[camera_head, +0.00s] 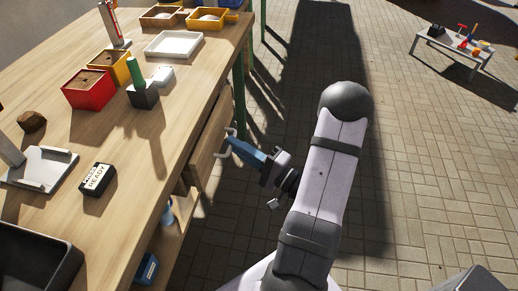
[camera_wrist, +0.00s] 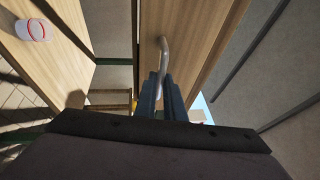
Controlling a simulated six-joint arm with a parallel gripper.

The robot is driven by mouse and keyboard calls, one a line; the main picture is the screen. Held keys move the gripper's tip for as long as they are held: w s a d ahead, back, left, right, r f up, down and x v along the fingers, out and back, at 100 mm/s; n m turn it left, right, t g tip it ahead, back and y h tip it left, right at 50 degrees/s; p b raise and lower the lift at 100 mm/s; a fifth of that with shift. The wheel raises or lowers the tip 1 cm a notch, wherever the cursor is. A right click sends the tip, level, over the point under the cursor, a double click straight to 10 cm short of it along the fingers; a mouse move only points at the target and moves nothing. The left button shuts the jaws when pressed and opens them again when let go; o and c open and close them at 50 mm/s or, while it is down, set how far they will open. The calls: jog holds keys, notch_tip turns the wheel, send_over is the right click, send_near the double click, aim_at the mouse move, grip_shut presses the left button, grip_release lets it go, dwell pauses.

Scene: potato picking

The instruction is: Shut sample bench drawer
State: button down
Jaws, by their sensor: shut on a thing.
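The sample bench drawer (camera_head: 208,150) has a light wooden front and sits under the right edge of the wooden bench. Its front appears to stand out past the bench edge, though the exact gap is hard to judge. Its pale metal bar handle (camera_head: 219,155) faces my arm. My gripper (camera_head: 231,137), with blue fingers, is at the handle, shut on it. In the wrist view the drawer front (camera_wrist: 199,35) fills the upper middle, and the curved handle (camera_wrist: 163,48) runs down between the dark fingers of my gripper (camera_wrist: 161,78). The inside of the drawer is hidden.
The bench top (camera_head: 120,150) holds a red box (camera_head: 88,94), a white tray (camera_head: 173,44), a "READY" block (camera_head: 97,179) and a dark tray (camera_head: 38,258). Green bench legs (camera_head: 239,92) stand near the drawer. The paved floor on the right is open, with a small table (camera_head: 453,50) far off.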

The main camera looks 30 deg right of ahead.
jog(key=shift+w+a, duration=0.85)
jog(key=shift+a, duration=0.05)
jog(key=shift+r, duration=0.1)
jog(key=c, duration=1.8)
grip_release()
jog(key=shift+w+a, duration=0.1)
jog(key=shift+w, duration=0.1)
jog(key=shift+c, duration=0.2)
jog(key=shift+s, duration=0.1)
jog(key=shift+s+d+f, duration=0.2)
jog(key=shift+s+d, duration=0.1)
jog(key=shift+s, duration=0.15)
jog(key=v, duration=0.6)
jog(key=shift+s+b, duration=0.15)
jog(key=shift+b, duration=0.2)
jog(key=shift+r, duration=0.1)
